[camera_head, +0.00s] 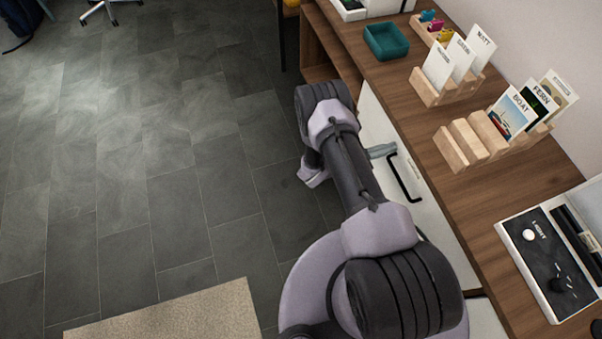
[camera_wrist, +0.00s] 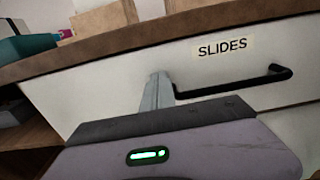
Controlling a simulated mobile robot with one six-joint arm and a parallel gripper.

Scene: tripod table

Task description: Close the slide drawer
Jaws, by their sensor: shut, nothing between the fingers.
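The slide drawer (camera_wrist: 110,85) has a white front with a "SLIDES" label and a black bar handle (camera_wrist: 245,84) in the wrist view. In the head view its front (camera_head: 428,208) and handle (camera_head: 404,180) show under the wooden tabletop, partly hidden by my arm. My gripper (camera_wrist: 157,90) is shut and empty, its grey fingers pointing at the drawer front, just left of the handle. It also shows in the head view (camera_head: 385,150), beside the handle. The drawer front looks close to flush with the tabletop edge; I cannot tell whether a gap is left or whether the fingertips touch it.
The wooden tabletop (camera_head: 455,195) holds a teal tray (camera_head: 386,42), wooden card holders (camera_head: 456,140) and a light box (camera_head: 548,255). An open wooden shelf (camera_head: 325,45) stands beyond the drawer.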

